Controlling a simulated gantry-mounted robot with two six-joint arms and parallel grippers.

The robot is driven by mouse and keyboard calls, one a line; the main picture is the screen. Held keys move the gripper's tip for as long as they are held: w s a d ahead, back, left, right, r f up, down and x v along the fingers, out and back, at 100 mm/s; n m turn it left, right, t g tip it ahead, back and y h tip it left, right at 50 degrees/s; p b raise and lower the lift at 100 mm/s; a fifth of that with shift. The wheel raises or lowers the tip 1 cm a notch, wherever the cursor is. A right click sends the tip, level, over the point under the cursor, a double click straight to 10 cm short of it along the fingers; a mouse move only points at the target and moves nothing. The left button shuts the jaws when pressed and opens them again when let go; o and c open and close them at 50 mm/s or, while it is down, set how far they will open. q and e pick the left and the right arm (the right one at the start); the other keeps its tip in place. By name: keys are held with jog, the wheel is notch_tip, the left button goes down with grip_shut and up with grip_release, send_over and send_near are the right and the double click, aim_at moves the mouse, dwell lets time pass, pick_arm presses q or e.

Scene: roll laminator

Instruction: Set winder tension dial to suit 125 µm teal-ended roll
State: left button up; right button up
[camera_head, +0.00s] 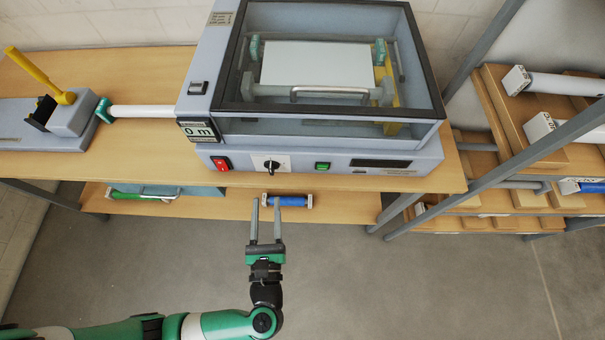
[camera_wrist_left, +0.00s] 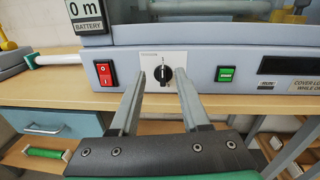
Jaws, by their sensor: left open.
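The winder tension dial (camera_head: 271,165) is a black knob on a white plate on the laminator's front panel. It also shows in the left wrist view (camera_wrist_left: 163,75), with a light pointer mark roughly upright; its scale is too small to read. My left gripper (camera_head: 266,203) is open and empty, in front of and below the dial in the head view. In the left wrist view its fingers (camera_wrist_left: 159,78) point at the panel on either side of the dial, apart from the knob. Teal ends (camera_head: 255,48) show inside the laminator (camera_head: 320,150) under its clear cover. My right gripper is out of view.
A red switch (camera_head: 221,163) is left of the dial and a green button (camera_head: 322,166) right of it. A teal-ended white roll (camera_head: 140,111) lies left on the bench. A blue roll (camera_head: 291,201) lies on the lower shelf. Racks with rolls stand right.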

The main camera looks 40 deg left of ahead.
aim_at(270, 170)
pick_arm(q)
notch_tip(270, 170, down, 4)
jog(key=s+m+t+h+b, duration=0.1)
jog(key=s+m, duration=0.1)
jog(key=x, duration=1.2)
jog(key=shift+w+d, duration=0.2)
grip_shut()
